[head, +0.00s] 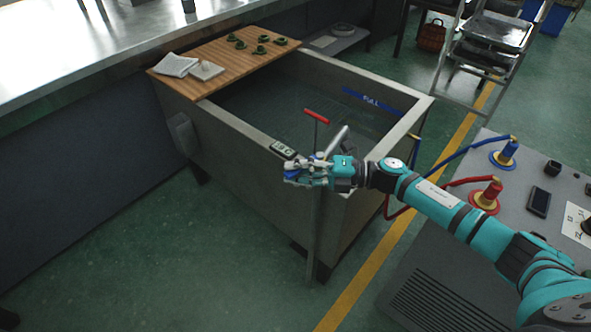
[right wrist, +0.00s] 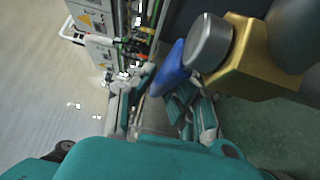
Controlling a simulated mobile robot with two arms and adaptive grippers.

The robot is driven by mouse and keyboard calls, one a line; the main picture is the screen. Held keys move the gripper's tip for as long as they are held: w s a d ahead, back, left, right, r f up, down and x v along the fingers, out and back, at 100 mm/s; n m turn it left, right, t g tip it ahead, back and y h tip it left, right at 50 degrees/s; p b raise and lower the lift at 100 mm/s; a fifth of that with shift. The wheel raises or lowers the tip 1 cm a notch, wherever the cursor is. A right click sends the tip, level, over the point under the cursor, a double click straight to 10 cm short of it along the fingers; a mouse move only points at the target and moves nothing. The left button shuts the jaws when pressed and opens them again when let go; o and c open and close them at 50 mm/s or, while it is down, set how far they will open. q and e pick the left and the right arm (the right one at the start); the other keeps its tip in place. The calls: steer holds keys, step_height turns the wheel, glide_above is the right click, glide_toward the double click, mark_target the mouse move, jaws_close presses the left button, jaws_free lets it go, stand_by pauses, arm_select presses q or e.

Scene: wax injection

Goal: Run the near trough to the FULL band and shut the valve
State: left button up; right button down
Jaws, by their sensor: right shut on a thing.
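The near trough (head: 240,133) is a grey tank with a blue FULL band (head: 372,101) on its far inner wall. Its inside looks dark with a faint grid; I cannot tell the water level exactly. The valve shows in the right wrist view as a brass body (right wrist: 245,65) with a blue lever (right wrist: 172,68). My right gripper (head: 300,173) is at the trough's near corner, shut on the blue lever. In the right wrist view its fingers (right wrist: 163,110) lie around the lever, partly hidden by it. A metal spout (head: 338,140) rises beside the gripper. My left gripper is not in view.
A red T-handle (head: 317,116) stands on a thin rod by the trough's near edge. A wooden board (head: 222,62) spans the trough's far left end, with cloths and several green pieces. A grey console (head: 455,265) with blue and red hose fittings stands at right. Floor at left is clear.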

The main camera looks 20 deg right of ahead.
steer(key=c, duration=1.4)
jaws_free()
steer(key=shift+o, duration=0.2)
steer(key=v, duration=1.2)
